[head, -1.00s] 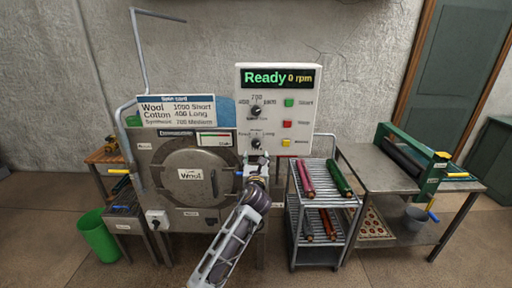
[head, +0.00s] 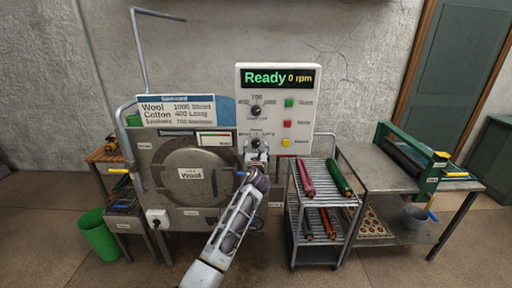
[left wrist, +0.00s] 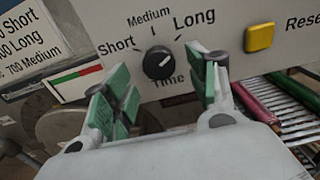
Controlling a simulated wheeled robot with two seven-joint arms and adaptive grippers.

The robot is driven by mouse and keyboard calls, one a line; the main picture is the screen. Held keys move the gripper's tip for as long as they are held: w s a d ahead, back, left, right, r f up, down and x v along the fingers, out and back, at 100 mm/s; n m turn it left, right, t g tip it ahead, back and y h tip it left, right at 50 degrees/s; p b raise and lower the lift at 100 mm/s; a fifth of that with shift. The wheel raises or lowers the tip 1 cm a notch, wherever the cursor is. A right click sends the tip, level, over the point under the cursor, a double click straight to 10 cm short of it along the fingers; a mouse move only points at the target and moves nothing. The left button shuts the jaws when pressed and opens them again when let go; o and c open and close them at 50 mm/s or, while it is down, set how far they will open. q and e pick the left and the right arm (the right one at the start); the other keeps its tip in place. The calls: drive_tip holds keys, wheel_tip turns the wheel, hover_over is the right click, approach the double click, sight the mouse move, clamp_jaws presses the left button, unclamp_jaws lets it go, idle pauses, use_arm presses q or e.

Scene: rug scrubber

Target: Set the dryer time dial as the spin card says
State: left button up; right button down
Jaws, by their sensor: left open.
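The time dial (left wrist: 160,62) is a black round knob on the white control panel (head: 302,110), marked Short, Medium and Long. Its pale mark appears to point up and right, toward Long. In the head view the dial (head: 256,143) sits just above my left gripper (head: 257,156). In the left wrist view my left gripper (left wrist: 165,88) is open, its green-padded fingers apart below and to either side of the dial, with nothing between them. The spin card (head: 178,109) reads Wool 1000 Short, Cotton 400 Long, Synthetic 700 Medium. The door label (head: 190,174) reads Wool.
A speed dial (head: 255,111) is above the time dial. Green, red and yellow buttons (head: 286,142) are to the right. The display (head: 278,77) reads Ready 0 rpm. A rack (head: 322,205) with rolled rugs stands right of the machine. Open floor lies in front.

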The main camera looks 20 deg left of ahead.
sight(256, 143)
use_arm(q)
drive_tip(key=shift+x, duration=1.25)
drive_tip(key=c, duration=1)
drive_tip(key=shift+c, duration=0.2)
